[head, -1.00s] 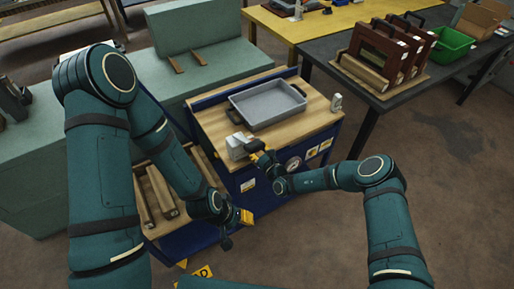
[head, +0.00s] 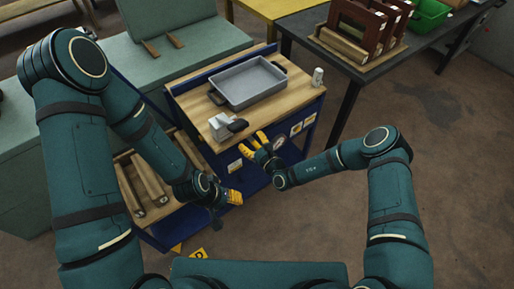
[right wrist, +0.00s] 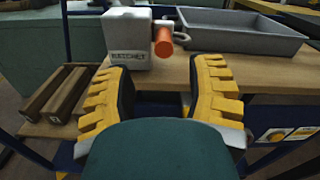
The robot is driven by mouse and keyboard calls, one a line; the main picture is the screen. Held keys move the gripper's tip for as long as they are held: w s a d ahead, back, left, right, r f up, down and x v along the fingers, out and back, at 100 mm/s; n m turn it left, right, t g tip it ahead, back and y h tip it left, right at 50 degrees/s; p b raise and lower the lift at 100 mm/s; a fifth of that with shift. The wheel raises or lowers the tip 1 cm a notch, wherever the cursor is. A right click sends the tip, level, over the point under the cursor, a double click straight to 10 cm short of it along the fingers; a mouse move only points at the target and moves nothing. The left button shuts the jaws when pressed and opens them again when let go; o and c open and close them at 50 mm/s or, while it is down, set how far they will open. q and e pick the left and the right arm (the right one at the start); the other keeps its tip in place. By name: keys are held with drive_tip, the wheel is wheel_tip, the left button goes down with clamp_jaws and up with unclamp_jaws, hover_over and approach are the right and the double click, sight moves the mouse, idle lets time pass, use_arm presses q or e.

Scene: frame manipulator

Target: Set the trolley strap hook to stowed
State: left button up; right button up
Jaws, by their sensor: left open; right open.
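The trolley (head: 225,160) is blue with a wooden top. A pale grey box (head: 220,127) sits on the top's near-left part. In the right wrist view the box (right wrist: 128,42) reads "RATCHET", and a lever with an orange-red round end (right wrist: 163,42) sticks out of it; in the head view this lever (head: 238,125) looks dark. I cannot pick out a strap hook apart from it. My right gripper (head: 256,139) is open and empty just in front of the box and lever, apart from them. My left gripper (head: 234,197) is open, lower, at the trolley's near left side.
A grey tray (head: 247,86) stands on the trolley top, with a small white object (head: 318,76) to its right. Wooden bars (head: 150,184) lie on the lower-left shelf. A dark table (head: 335,55) stands behind right. The floor to the right is clear.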

drive_tip(key=shift+v, duration=2.2)
drive_tip(key=s+a+f+n+g+y+b, duration=0.1)
drive_tip(key=s+a+f+n+g+b, duration=0.1)
drive_tip(key=s+n+g, duration=1.55)
drive_tip(key=s+d+f+n+h, duration=0.3)
drive_tip(key=s+d+h, duration=0.45)
drive_tip(key=d, duration=0.25)
drive_tip(key=w+d+r+n+t+b, duration=0.1)
drive_tip(key=w+d+r+n+t, duration=0.2)
drive_tip(key=t, duration=0.2)
drive_tip(key=shift+w+d+r+n+h, duration=0.2)
drive_tip(key=shift+w+d+n+h, duration=0.05)
drive_tip(key=shift+d+n+h, duration=0.1)
